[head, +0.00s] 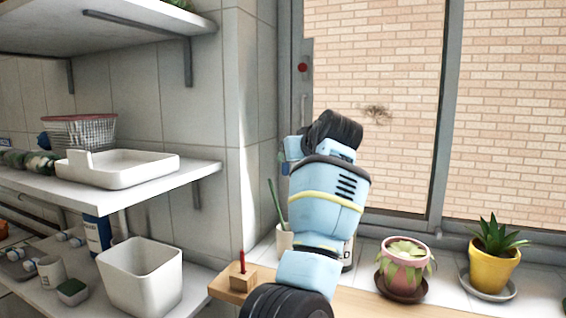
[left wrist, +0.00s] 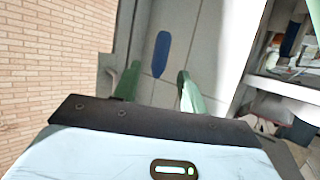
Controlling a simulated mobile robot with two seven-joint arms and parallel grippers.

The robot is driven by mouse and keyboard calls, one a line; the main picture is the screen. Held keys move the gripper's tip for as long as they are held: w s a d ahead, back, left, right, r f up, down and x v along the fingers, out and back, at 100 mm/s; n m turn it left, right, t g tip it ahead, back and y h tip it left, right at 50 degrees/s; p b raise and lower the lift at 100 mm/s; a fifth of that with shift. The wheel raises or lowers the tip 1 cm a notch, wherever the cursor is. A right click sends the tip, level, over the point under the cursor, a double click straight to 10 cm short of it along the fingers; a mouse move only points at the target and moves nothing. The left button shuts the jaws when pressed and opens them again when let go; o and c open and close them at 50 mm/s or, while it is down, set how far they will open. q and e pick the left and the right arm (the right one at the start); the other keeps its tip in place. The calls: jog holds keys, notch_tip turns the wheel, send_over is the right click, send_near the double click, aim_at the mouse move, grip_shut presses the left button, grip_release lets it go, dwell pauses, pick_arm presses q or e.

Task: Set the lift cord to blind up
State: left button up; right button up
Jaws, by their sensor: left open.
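No lift cord can be made out for certain. A blue oval piece (left wrist: 161,54) shows against the grey tiled wall in the left wrist view, seen between my fingers. My left gripper (left wrist: 157,88) is open, with its two green fingers apart on either side of that piece in the picture; nothing is seen between them in contact. In the head view my left arm stands up in front of the window corner and hides the fingertips. A small round red knob (head: 302,67) sits on the grey window frame above the arm. My right gripper is not in view.
The sill holds a pink pot (head: 404,263) and a yellow pot (head: 493,268) to the right. A white cup (head: 285,237) stands close beside my arm. Shelves at left carry a white tray (head: 140,169) and a white bin (head: 140,278).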

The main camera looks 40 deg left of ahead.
pick_arm(q)
jog(key=x, duration=0.8)
jog(key=shift+d, duration=0.1)
grip_shut()
